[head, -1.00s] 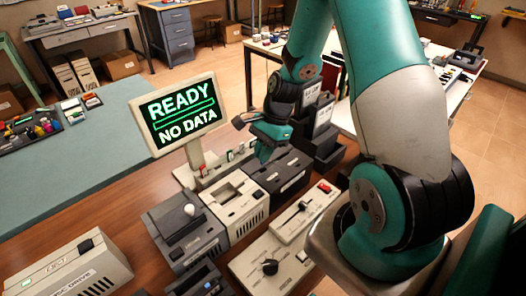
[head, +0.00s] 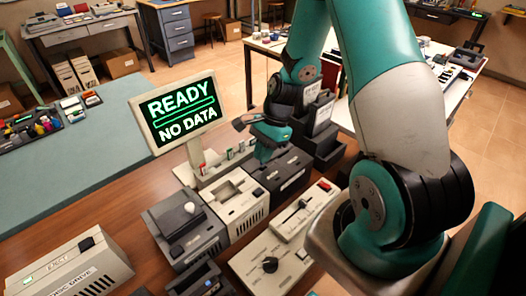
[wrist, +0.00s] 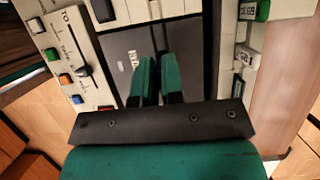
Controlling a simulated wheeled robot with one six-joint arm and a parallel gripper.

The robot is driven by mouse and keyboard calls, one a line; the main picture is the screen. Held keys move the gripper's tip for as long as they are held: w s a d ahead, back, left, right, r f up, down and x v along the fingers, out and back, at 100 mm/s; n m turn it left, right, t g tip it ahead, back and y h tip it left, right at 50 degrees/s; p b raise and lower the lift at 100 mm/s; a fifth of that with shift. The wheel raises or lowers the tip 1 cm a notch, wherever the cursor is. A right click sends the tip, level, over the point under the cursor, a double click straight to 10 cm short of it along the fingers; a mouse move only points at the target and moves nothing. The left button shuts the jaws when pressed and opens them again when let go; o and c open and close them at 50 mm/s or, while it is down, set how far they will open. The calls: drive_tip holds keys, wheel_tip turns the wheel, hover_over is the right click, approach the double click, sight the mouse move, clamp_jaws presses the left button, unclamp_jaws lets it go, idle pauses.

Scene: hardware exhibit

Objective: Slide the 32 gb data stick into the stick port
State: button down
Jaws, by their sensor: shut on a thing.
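My gripper (head: 263,155) hangs low above the dark grey box (head: 291,180) on the wooden bench, right of the screen. In the wrist view its two green fingers (wrist: 158,80) are nearly together over a dark panel (wrist: 137,47). They are shut on a thin thing that I take for the data stick; the fingers hide it and its label is unreadable. The stick port cannot be made out. The screen (head: 180,112) reads "READY" and "NO DATA".
A pale rack with small coloured sticks (head: 230,155) stands close left of my gripper; a green stick (wrist: 254,9) shows at the wrist view's right. A pale machine (head: 237,205), a lever panel (head: 305,210) and a drive box (head: 70,270) crowd the bench.

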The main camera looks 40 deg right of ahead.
idle(0.4)
drive_tip(key=shift+f+b, duration=0.8)
drive_tip(key=shift+f, duration=0.55)
drive_tip(key=c, duration=1.2)
unclamp_jaws()
drive_tip(key=shift+o, duration=0.2)
wheel_tip(320, 180, up, 8)
drive_tip(key=p, duration=0.7)
drive_tip(key=shift+r+p, duration=0.15)
drive_tip(key=shift+p, duration=0.2)
